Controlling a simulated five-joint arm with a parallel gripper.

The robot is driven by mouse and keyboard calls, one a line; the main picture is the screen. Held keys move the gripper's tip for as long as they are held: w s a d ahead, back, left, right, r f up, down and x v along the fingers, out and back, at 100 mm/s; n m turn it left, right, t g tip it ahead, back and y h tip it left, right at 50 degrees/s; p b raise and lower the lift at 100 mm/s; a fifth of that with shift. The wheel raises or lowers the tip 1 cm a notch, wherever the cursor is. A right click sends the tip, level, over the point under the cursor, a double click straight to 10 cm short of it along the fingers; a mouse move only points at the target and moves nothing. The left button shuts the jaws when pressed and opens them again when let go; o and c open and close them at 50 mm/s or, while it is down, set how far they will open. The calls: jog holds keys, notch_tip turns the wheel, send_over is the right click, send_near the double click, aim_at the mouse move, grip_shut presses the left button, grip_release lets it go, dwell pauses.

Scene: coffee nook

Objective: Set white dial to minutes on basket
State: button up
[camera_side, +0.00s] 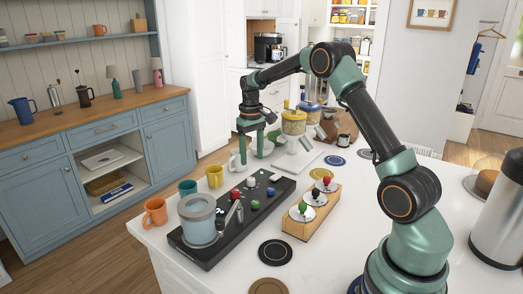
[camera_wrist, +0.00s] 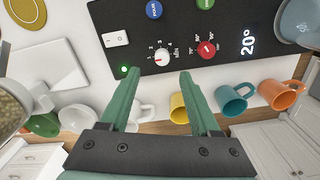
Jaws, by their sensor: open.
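The white dial (camera_wrist: 162,57) sits on the black control panel (camera_wrist: 125,20), with small numbers around it. The exact setting of its pointer is too small to read. The red dial (camera_wrist: 207,48) is just to its right. In the side view the white dial (camera_side: 251,181) is small on the panel. My gripper (camera_wrist: 160,78) is open and empty, its two green fingers pointing toward the white dial with the tips apart from it. In the side view my gripper (camera_side: 251,155) hangs above the counter behind the panel. No basket label is readable on the panel.
A white switch (camera_wrist: 115,39), blue button (camera_wrist: 154,9) and green button (camera_wrist: 205,3) share the panel. A kettle (camera_side: 200,222) stands at its left end. Yellow (camera_side: 215,176), teal (camera_side: 187,188) and orange (camera_side: 155,212) mugs line the counter's edge. A wooden block with colored knobs (camera_side: 298,229) lies right.

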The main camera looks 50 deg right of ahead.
aim_at(252, 179)
jog(key=f, duration=0.8)
jog(key=shift+a, duration=0.2)
grip_shut()
